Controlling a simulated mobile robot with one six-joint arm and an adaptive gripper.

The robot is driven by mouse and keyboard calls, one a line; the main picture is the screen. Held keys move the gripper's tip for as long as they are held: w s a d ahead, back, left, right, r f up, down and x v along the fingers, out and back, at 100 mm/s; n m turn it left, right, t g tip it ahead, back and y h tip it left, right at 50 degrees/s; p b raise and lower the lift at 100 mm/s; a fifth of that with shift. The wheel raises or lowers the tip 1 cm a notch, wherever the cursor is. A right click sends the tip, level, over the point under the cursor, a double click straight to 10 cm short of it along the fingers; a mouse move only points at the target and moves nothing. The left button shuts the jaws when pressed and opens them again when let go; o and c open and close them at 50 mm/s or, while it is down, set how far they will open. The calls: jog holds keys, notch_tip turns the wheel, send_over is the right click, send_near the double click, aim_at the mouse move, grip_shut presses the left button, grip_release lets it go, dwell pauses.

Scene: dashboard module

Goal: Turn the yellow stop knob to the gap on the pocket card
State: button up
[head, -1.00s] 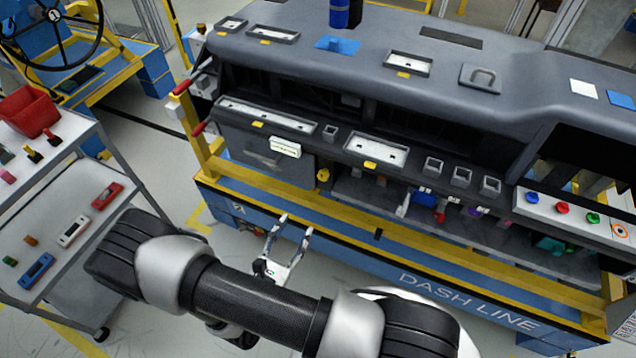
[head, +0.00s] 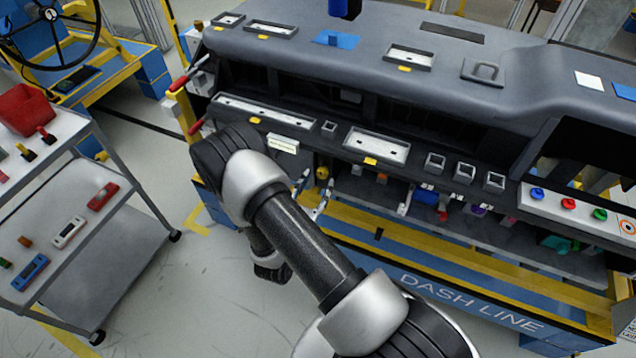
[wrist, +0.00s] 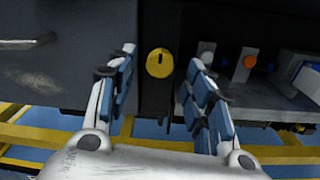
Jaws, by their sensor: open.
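The yellow stop knob (wrist: 160,63) is on a dark upright post below the dashboard, with a dark notch at its top edge in the wrist view. In the head view the knob (head: 322,172) shows just beyond my fingers. My gripper (wrist: 160,75) is open, one finger to each side of the knob in the wrist picture. I cannot tell how far the fingertips are from it; no contact shows. A small pale card (head: 283,144) with yellow edging is on the panel left of the knob; its markings are too small to read, and I cannot tell if it is the pocket card.
An orange knob (wrist: 250,61) and a grey knob (wrist: 206,53) sit on blocks to the right. A dark panel with a handle (wrist: 28,42) is at left. Yellow rails (wrist: 70,124) run below. A grey trolley (head: 104,225) stands at left.

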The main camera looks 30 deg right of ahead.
jog(key=shift+x, duration=0.85)
jog(key=shift+c, duration=0.2)
jog(key=c, duration=1)
jog(key=shift+c, duration=0.2)
jog(key=shift+n, duration=0.3)
jog(key=n+p, duration=0.1)
jog(key=n, duration=0.4)
jog(key=n+p, duration=0.1)
jog(key=n, duration=0.4)
jog(key=shift+n+g, duration=0.3)
jog(key=shift+n, duration=0.1)
